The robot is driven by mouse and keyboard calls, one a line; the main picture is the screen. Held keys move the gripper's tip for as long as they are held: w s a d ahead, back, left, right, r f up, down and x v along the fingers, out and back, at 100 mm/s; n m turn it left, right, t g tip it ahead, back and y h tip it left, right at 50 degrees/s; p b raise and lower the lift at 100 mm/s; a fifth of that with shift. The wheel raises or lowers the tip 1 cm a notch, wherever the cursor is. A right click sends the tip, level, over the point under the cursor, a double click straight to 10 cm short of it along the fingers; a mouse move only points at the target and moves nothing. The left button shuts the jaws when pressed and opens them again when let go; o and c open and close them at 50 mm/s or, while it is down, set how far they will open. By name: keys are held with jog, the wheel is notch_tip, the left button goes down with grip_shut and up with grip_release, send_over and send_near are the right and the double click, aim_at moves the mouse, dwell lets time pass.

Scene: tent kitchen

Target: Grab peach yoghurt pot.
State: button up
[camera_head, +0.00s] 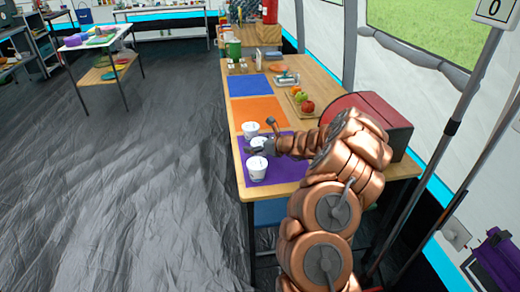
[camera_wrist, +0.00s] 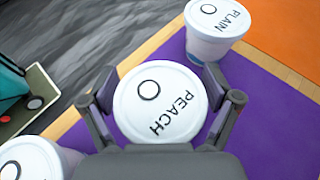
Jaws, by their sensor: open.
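The peach yoghurt pot (camera_wrist: 160,102) is white with a round lid marked PEACH. In the wrist view it sits between the open fingers of my gripper (camera_wrist: 160,105), one finger on each side of the lid. I cannot tell whether the fingers touch it. In the head view the peach pot (camera_head: 257,142) is the middle one of three white pots on the purple mat (camera_head: 285,172), and my gripper (camera_head: 262,147) is at it, partly hiding it.
The plain pot (camera_wrist: 217,25) stands close by at the upper right of the wrist view. A third white pot (camera_wrist: 35,160) is at the lower left. Orange (camera_head: 258,110) and blue (camera_head: 248,85) mats lie beyond.

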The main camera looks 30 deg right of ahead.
jog(key=c, duration=1.1)
jog(key=shift+o, duration=0.2)
jog(key=shift+r, duration=0.1)
